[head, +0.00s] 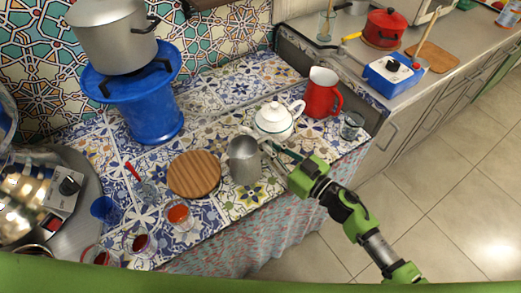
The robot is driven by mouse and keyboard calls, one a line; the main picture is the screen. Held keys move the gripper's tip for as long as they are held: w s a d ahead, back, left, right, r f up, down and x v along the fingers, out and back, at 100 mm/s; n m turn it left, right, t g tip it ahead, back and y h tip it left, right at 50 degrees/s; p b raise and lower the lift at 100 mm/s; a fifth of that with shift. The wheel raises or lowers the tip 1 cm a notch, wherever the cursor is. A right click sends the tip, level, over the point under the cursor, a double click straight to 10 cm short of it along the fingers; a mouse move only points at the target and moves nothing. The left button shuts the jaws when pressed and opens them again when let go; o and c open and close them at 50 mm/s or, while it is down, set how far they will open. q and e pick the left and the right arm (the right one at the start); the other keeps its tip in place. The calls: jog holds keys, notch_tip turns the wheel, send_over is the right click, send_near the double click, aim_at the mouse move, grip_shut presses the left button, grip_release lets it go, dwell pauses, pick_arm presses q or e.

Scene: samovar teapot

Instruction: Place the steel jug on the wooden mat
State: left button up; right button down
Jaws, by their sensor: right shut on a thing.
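The steel jug (244,163) is a plain grey cylinder, upright, just right of the wooden mat (194,175). The mat is round, brown and striped, lies flat on the tiled table and is bare. My right gripper (269,152) reaches in from the right and is shut on the jug at its right side. The fingertips are small and partly hidden against the jug and tiles. I cannot tell whether the jug's base touches the table. My left gripper is not in view.
A white teapot (274,120) stands close behind the jug, with a red pitcher (322,93) and a glass (352,125) to the right. Tea glasses (180,214) stand in front of the mat. A blue stand (149,108) with a pot is behind it.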

jog(key=shift+r, duration=0.15)
jog(key=shift+r+p, duration=0.4)
jog(key=shift+r, duration=0.6)
jog(key=s+d+r, duration=0.2)
jog(key=s+r, duration=0.3)
jog(key=s, duration=0.1)
jog(key=s+d+r+p, duration=0.1)
jog(key=s+d+r, duration=0.2)
jog(key=s+r, duration=0.2)
jog(key=shift+s+d+r, duration=0.3)
jog(key=shift+s+r, duration=0.1)
jog(key=shift+s, duration=0.5)
